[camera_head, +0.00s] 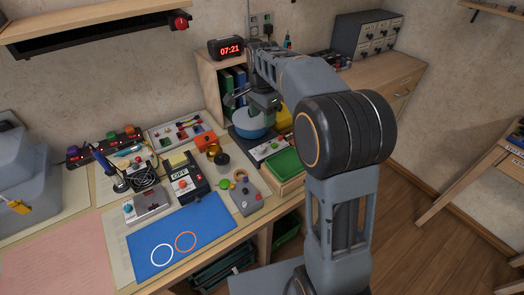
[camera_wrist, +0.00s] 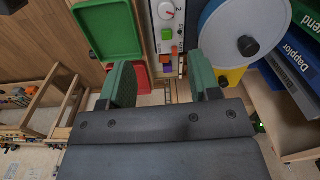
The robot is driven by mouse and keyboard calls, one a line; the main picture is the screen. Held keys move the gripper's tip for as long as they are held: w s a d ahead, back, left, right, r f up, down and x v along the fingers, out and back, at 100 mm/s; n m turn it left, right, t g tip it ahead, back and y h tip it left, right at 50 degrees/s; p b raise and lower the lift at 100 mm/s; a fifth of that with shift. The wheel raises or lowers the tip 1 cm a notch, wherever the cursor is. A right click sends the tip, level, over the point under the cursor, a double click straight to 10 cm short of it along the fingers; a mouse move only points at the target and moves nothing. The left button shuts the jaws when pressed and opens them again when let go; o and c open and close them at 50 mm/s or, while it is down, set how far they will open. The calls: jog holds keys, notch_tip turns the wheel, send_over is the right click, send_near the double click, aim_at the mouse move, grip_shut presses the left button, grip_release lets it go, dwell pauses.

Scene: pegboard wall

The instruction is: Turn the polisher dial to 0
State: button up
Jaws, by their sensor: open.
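The polisher (camera_head: 252,121) is a machine with a round blue disc, standing on the workbench in front of the book rack. Its light control panel (camera_head: 268,147) faces the front. In the wrist view the polisher's blue disc (camera_wrist: 243,30) is at the upper right. Next to it the panel carries a white dial (camera_wrist: 167,10) with a red mark, a green button and an orange-red switch. The dial's numbers are too small to read. My gripper (camera_wrist: 161,65) is open and empty, its green-padded fingers apart from the dial. In the head view the arm partly hides the polisher.
A green tray (camera_head: 285,164) lies beside the panel; it also shows in the wrist view (camera_wrist: 105,30). Binders (camera_wrist: 290,70) stand close to the disc. A joystick box (camera_head: 246,196), an OFF-labelled box (camera_head: 187,183) and a blue mat (camera_head: 180,240) occupy the bench's front.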

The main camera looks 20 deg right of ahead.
aim_at(262, 147)
jog(key=shift+m, duration=0.6)
jog(key=f, duration=0.5)
jog(key=w+f+b, duration=0.1)
jog(key=f, duration=0.4)
jog(key=f+b, duration=0.1)
jog(key=f, duration=0.4)
jog(key=shift+w+d, duration=0.1)
jog(key=shift+w, duration=0.15)
jog(key=shift+c, duration=0.4)
jog(key=shift+r, duration=0.1)
jog(key=c, duration=0.8)
jog(key=shift+c, duration=0.2)
